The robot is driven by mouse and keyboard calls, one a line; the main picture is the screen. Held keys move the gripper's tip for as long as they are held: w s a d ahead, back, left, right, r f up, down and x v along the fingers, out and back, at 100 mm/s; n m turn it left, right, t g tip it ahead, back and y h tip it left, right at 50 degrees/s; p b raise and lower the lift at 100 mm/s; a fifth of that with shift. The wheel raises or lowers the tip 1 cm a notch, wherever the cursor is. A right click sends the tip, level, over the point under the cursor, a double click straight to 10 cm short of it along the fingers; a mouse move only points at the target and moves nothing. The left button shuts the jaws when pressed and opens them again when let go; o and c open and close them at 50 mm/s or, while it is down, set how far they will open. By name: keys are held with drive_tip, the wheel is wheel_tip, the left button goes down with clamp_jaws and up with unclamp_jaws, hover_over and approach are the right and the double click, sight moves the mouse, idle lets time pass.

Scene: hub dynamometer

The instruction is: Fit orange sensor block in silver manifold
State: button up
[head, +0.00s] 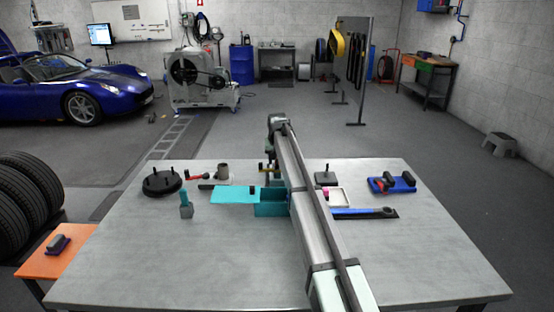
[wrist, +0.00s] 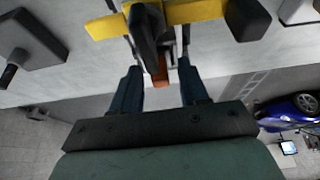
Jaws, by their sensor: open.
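My gripper (wrist: 160,80) is open, with one dark finger on each side in the wrist view. A small orange piece (wrist: 160,76), which looks like the orange sensor block, shows between the fingers beyond a dark upright part (wrist: 146,30). I cannot tell whether either finger touches it. In the head view my gripper (head: 270,160) hangs at the end of the arm, low over the table's far middle. The arm hides much there. I cannot pick out the silver manifold for sure in either view.
A yellow bar (wrist: 106,27) with dark blocks lies close by the fingers. A teal box (head: 271,209) with a teal lid (head: 233,195) stands nearer. A black disc with pegs (head: 161,183) is left; a blue tray (head: 392,184) is right. The table's (head: 190,260) front is clear.

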drive_tip(key=v, duration=1.2)
drive_tip(key=shift+r, duration=0.1)
